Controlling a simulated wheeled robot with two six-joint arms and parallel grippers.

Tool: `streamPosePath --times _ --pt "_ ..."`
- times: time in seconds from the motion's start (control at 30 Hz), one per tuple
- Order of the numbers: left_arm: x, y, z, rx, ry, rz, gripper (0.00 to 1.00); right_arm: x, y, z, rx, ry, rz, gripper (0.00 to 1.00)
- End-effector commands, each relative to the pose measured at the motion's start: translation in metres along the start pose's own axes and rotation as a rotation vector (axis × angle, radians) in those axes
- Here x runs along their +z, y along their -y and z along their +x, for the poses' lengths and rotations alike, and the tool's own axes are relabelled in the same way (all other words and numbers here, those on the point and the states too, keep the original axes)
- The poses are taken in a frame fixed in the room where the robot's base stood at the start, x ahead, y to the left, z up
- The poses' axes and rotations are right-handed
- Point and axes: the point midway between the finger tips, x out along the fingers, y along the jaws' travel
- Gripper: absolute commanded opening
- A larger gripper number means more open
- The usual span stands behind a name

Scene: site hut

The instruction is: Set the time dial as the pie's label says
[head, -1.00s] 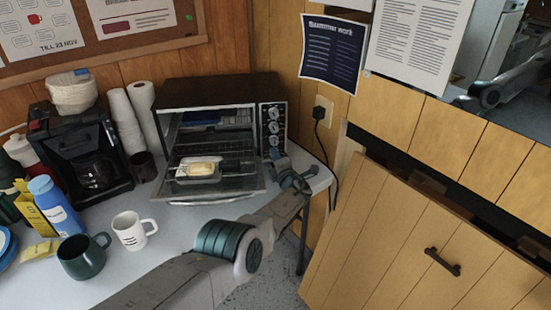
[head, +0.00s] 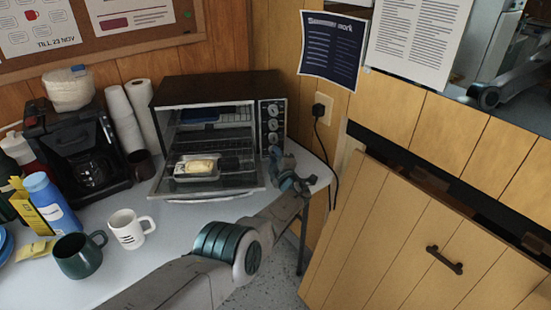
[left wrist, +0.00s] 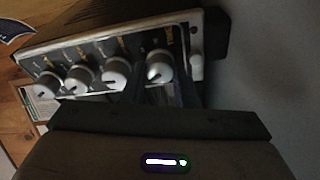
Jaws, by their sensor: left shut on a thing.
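The toaster oven (head: 205,92) stands at the back of the counter with its door down. A pale pie in a tray (head: 200,166) rests at the oven's open front; I cannot read any label on it. A column of dials (head: 272,124) runs down the oven's right panel. My left gripper (head: 277,155) is at the bottom of this panel. In the left wrist view it is shut on the end dial (left wrist: 158,66), the lowest one; the other dials (left wrist: 80,78) are free. The dial markings are too small to read. My right gripper is not in view.
A white mug (head: 127,231) and a green mug (head: 77,257) stand at the counter's front left. A coffee maker (head: 75,150) and paper rolls (head: 120,115) are left of the oven. A plugged-in cord (head: 318,125) hangs to its right. Wooden panelling (head: 400,230) bounds the right.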

Motion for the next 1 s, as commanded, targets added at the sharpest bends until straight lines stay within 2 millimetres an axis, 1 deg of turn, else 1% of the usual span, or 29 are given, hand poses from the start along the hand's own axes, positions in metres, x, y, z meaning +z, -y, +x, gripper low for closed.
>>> streamPosePath --times 0.1,0.3,0.53,0.87,0.9,1.0 --pt "-0.0008 0.0014 0.0004 0.013 -0.002 0.065 0.04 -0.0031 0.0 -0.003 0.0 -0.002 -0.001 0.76" --pt "-0.0009 0.001 0.0005 0.028 -0.002 0.138 0.04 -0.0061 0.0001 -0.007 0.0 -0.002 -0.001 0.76" --pt "-0.001 0.0009 0.0005 0.033 -0.002 0.168 0.04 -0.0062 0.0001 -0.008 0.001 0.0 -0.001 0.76" --pt "-0.001 0.0007 0.0006 0.034 -0.002 0.168 0.04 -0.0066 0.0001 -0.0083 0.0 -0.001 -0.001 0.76" --pt "-0.001 0.0007 0.0006 0.034 -0.002 0.168 0.34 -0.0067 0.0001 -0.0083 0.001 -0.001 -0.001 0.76" --pt "-0.0008 0.0007 0.0005 0.034 -0.002 0.168 0.35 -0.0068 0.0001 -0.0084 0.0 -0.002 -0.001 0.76"
